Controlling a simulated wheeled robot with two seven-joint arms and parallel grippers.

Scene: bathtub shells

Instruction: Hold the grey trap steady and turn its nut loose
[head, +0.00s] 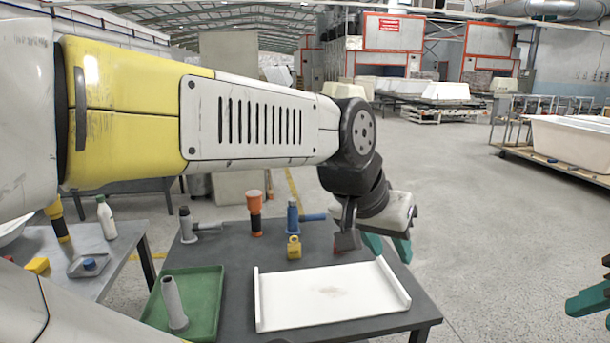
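A grey fitting (187,226) with an upright body and a short side pipe stands at the back left of the dark table; it looks like the grey trap. Its nut is too small to make out for sure. My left arm crosses the view above it. My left gripper (388,246) hangs beyond the table's right edge, well right of the grey fitting, its teal fingers apart and seemingly empty. My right gripper (590,300) is cut off by the right picture edge, far from the table; its opening is not clear.
On the dark table (235,240) are an orange-topped piece (255,213), a blue fitting (293,216), a yellow piece (294,247), a green tray (208,290) holding a grey tube (173,302), and an empty white tray (325,295).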

